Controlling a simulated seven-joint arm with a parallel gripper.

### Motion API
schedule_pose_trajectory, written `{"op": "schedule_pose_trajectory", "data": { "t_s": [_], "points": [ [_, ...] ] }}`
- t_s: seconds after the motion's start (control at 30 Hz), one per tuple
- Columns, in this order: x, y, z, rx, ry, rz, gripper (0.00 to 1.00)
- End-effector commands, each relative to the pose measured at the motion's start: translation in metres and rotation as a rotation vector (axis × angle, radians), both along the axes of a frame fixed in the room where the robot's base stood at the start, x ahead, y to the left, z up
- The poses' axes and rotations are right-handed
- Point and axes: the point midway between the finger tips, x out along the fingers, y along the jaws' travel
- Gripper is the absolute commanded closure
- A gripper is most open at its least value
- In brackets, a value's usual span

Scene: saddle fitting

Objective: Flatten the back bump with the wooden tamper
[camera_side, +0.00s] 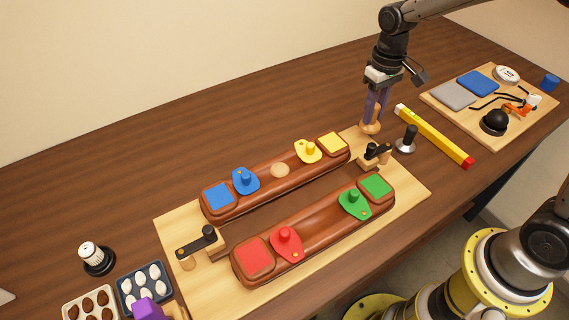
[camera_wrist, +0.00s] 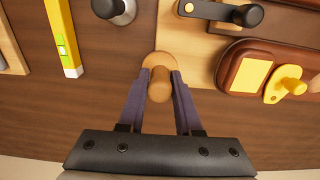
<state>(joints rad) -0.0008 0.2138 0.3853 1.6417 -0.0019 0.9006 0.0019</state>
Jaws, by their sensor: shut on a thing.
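My gripper (camera_side: 374,108) is shut on the wooden tamper (camera_side: 371,128), at the back right corner of the pale board. The wrist view shows the tamper's handle (camera_wrist: 159,86) between the two purple fingers, with its round base beyond. I cannot tell whether the base touches the surface. The back bump (camera_side: 280,170) is a tan round patch on the back brown leather panel (camera_side: 265,184), between the blue tab (camera_side: 245,181) and the yellow tab (camera_side: 308,151). The tamper is apart from it, to its right and farther back.
The front leather panel (camera_side: 318,227) carries red and green tabs. Black-handled clamps stand at the board's left (camera_side: 205,240) and right (camera_side: 374,154). A black-handled tool (camera_side: 406,139) and a yellow level (camera_side: 433,136) lie right of the tamper. Bare table lies behind the board.

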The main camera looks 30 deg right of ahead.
Motion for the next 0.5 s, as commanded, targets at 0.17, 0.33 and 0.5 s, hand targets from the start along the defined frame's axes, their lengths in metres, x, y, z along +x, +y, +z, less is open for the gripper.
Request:
{"op": "schedule_pose_trajectory", "data": {
  "t_s": [0.17,0.33,0.5],
  "points": [
    [-0.001,0.0,0.0,0.0,0.004,-0.003,1.0],
    [0.002,0.002,0.012,0.0,0.027,-0.014,1.0],
    [0.017,0.046,0.035,-0.002,0.033,0.063,1.0]
  ]
}}
